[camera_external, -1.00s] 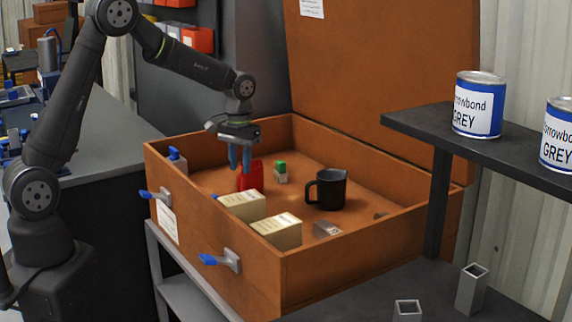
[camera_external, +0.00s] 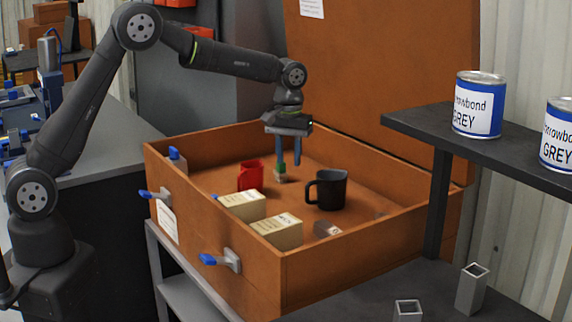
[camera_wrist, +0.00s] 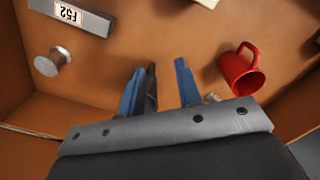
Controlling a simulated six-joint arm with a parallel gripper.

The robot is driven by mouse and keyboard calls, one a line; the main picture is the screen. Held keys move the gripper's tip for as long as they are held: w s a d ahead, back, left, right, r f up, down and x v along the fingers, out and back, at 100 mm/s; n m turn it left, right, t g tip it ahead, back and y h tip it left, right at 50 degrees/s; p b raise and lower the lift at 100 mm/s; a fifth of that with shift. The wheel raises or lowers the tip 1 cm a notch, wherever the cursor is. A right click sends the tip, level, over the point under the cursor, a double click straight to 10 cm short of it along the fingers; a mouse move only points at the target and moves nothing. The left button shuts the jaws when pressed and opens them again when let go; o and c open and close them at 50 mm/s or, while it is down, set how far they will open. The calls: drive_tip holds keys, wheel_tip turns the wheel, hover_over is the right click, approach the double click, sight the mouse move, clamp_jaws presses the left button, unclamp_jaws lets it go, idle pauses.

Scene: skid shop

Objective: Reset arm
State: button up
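My gripper (camera_external: 289,163) hangs over the inside of the orange-brown open case (camera_external: 215,262), fingers pointing down. Its two blue fingers are apart, and the wrist view shows bare case floor between the tips (camera_wrist: 160,68), with nothing held. A red mug (camera_external: 250,175) stands to the left of the gripper. It also shows in the wrist view (camera_wrist: 238,70), right of the fingers and apart from them.
The case also holds a black mug (camera_external: 328,192), two cream boxes (camera_external: 242,205) (camera_external: 277,231) and a small metal piece (camera_external: 327,230). Its raised lid (camera_external: 400,60) stands behind my gripper. A dark shelf (camera_external: 480,150) with paint tins (camera_external: 478,105) is at the right.

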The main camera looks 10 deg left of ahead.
drive_tip(key=s+d+f+n, duration=0.2)
drive_tip(key=d+n, duration=0.4)
drive_tip(key=d, duration=1.2)
drive_tip(key=shift+d+f, duration=0.2)
drive_tip(key=shift+o, duration=0.4)
